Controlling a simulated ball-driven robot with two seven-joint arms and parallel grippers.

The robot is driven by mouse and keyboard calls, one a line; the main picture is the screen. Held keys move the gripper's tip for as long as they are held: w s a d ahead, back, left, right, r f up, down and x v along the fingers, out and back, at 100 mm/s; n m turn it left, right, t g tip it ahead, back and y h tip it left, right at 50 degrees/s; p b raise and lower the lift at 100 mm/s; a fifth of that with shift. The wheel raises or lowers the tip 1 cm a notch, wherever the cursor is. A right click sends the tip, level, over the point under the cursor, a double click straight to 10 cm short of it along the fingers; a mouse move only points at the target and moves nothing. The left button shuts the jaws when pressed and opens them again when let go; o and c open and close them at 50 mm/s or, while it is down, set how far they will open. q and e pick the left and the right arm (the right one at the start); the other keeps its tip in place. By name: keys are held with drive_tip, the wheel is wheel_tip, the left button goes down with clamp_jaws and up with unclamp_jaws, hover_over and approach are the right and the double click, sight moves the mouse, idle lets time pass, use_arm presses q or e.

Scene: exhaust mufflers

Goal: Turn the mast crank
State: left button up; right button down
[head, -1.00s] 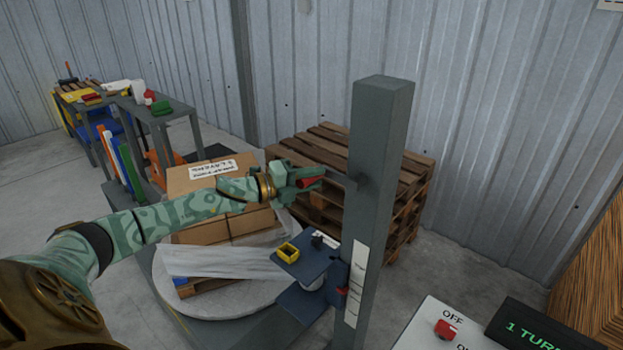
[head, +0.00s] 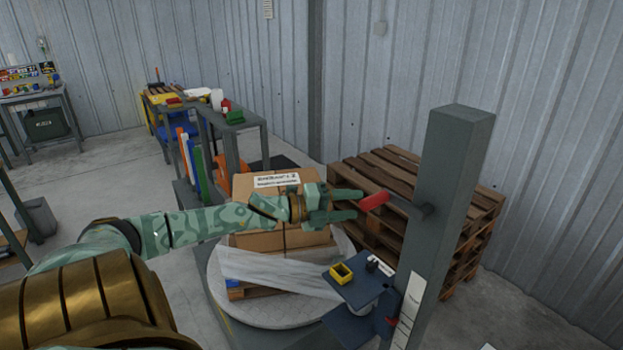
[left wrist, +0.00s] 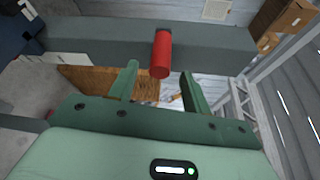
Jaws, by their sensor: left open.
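The mast crank has a red grip (head: 374,201) on a dark crank arm (head: 405,208), which joins the upper part of the grey mast (head: 450,180). My left gripper (head: 358,205) is open just left of the red grip, with its green fingers pointing at it. The fingers do not close on the grip. In the left wrist view the red grip (left wrist: 162,54) stands ahead, between the two spread fingers (left wrist: 158,75) and about at their tips. I cannot tell whether a finger touches it. My right gripper is not in view.
A wrapped pallet of cartons (head: 270,242) stands on a round turntable (head: 225,301) below my arm. A blue carriage (head: 360,288) with a yellow part (head: 341,273) sits on the mast's left side. Wooden pallets (head: 400,172) are stacked behind the mast.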

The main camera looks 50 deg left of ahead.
use_arm(q)
drive_tip(key=p+v, duration=0.2)
drive_tip(key=v, duration=0.7)
drive_tip(key=shift+r, duration=0.1)
